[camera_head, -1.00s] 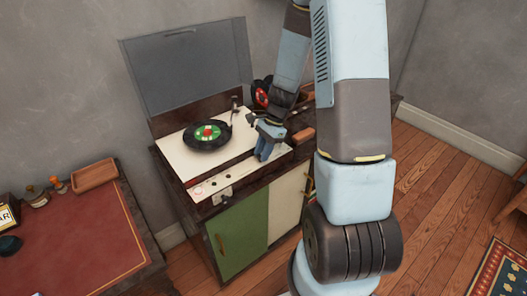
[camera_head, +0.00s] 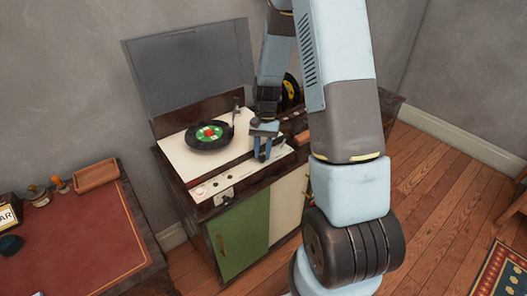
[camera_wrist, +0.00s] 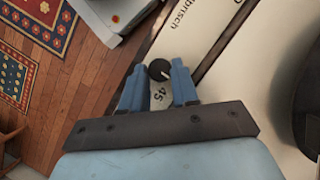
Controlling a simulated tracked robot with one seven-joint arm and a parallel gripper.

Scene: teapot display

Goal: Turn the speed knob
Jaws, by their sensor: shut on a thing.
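The speed knob (camera_wrist: 159,70) is a small round black knob with a pale pointer line, on the record player's cream panel beside the marking "45". In the wrist view my gripper (camera_wrist: 158,68) has its two blue fingers on either side of the knob, shut on it. In the head view my gripper (camera_head: 262,154) points down at the right end of the control strip, and its fingers hide the knob there. The record player (camera_head: 178,160) has a cream top, with a black record (camera_head: 193,147) with a green and red label on it.
The grey lid (camera_head: 185,75) stands open behind the record player. The cabinet below has a green door (camera_head: 238,240) and a cream door. A red-topped desk (camera_head: 75,225) stands at the left. The tonearm (camera_head: 235,108) is just beyond my gripper.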

